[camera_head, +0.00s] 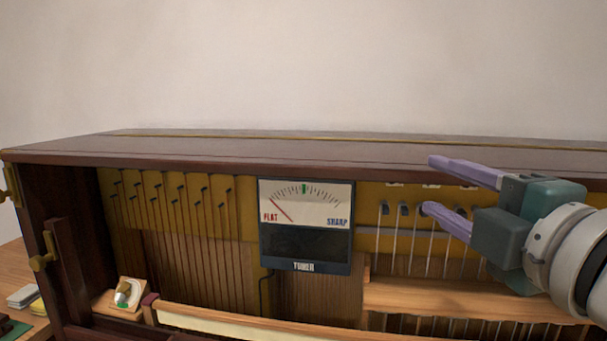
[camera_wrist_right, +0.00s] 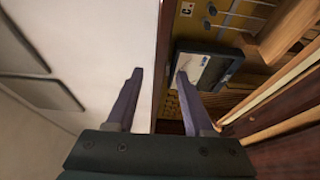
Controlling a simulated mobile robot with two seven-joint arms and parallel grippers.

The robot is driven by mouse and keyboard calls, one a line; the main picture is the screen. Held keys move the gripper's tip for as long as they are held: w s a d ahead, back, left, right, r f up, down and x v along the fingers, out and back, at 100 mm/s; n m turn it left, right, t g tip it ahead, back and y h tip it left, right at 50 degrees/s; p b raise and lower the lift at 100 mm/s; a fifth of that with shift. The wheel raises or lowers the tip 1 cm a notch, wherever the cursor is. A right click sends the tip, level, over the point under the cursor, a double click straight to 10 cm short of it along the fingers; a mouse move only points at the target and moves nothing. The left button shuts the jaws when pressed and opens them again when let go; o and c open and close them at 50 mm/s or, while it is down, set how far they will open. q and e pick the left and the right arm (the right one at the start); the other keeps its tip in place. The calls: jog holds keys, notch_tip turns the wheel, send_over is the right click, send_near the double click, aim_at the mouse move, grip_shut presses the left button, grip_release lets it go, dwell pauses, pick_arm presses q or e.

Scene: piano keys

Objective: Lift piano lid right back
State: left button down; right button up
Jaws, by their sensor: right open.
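The piano lid (camera_head: 300,152) is a long dark brown panel lying flat across the top of the upright piano, with a thin brass line along it. My right gripper (camera_head: 427,184) is open and empty at the right part of the lid's front edge. In the head view its upper finger shows against the lid and its lower finger below the edge, in front of the tuning pins. In the right wrist view the brown lid edge (camera_wrist_right: 166,50) runs between the two fingers. I cannot tell whether either finger touches it. My left gripper is out of view.
A tuner (camera_head: 304,225) with a dial and dark screen is mounted in the open piano front. Strings and pins (camera_head: 180,205) flank it, with a wooden rail (camera_head: 450,300) below right. A small light item (camera_head: 127,292) sits at lower left. Space above the lid is clear.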

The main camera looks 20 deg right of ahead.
aim_at(416, 179)
jog(key=w, duration=0.4)
jog(key=w+d, duration=0.1)
jog(key=w, duration=0.2)
jog(key=shift+p, duration=0.35)
jog(key=shift+c, duration=0.4)
grip_shut()
dwell(0.6)
